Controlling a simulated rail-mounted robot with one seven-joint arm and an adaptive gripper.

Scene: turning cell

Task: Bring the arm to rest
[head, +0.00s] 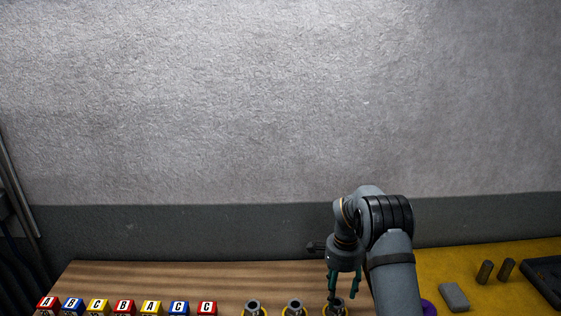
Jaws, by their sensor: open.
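My gripper (345,282) points down over the right part of the wooden bench, with its teal fingers apart. Its fingertips are close above or around a grey part in a yellow ring (335,308) at the bottom edge of the head view. I cannot tell whether they touch it. My arm (390,250) comes up from the bottom right and bends over at the top. The lower end of the ringed part is cut off by the picture edge.
Two more grey parts in yellow rings, a middle one (294,307) and a left one (254,308), stand left of my gripper. Several lettered blocks (124,306) line the wooden bench (190,276). On the yellow surface (435,268) are a grey block (454,297), two cylinders (485,271) and a dark tray (545,275).

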